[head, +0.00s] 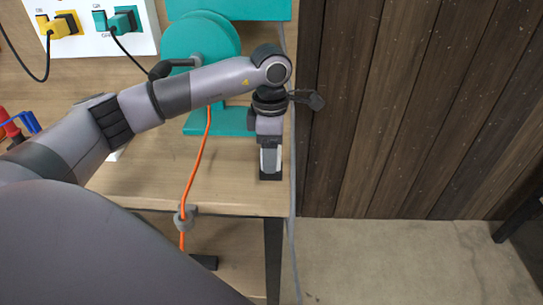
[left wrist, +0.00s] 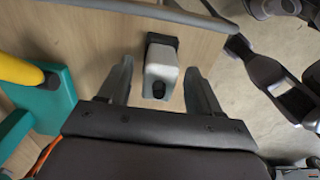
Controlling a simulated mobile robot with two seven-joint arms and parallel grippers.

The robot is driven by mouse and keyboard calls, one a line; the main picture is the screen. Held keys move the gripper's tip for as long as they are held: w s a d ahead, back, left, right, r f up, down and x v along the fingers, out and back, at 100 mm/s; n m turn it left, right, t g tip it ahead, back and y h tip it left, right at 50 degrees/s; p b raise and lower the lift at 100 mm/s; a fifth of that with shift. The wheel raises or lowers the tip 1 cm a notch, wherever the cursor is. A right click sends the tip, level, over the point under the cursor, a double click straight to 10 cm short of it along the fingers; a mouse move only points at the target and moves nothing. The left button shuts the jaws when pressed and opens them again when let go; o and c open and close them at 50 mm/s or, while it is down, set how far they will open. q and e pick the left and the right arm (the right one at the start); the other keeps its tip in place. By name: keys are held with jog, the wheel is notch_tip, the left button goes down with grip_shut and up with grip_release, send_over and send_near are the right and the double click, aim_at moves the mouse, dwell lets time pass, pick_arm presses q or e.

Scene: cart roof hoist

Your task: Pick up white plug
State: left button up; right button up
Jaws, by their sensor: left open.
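A white plug (left wrist: 160,66) with a black base (left wrist: 163,40) is at the edge of the wooden table in the left wrist view. A dark round spot shows on its near end. It stands between the two fingers of my left gripper (left wrist: 160,75), with a gap visible on each side. In the head view my left gripper (head: 269,143) points down over the table's right edge. The white plug (head: 269,160) shows below it, partly hidden by the gripper. My left gripper is open. My right gripper cannot be made out.
A teal reel stand (head: 198,42) with an orange cable (head: 198,160) is left of the gripper. The cable passes a grey ring (head: 186,216) at the table's front edge. A white panel with yellow and teal plugs (head: 100,28) is at the back left. Floor lies right.

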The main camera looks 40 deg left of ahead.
pick_arm(q)
jog(key=shift+f, duration=0.85)
grip_shut()
jog(key=shift+w+r, duration=0.1)
jog(key=shift+r, duration=0.05)
notch_tip(320, 180, up, 20)
jog(key=p, duration=0.1)
dwell(0.3)
dwell(0.4)
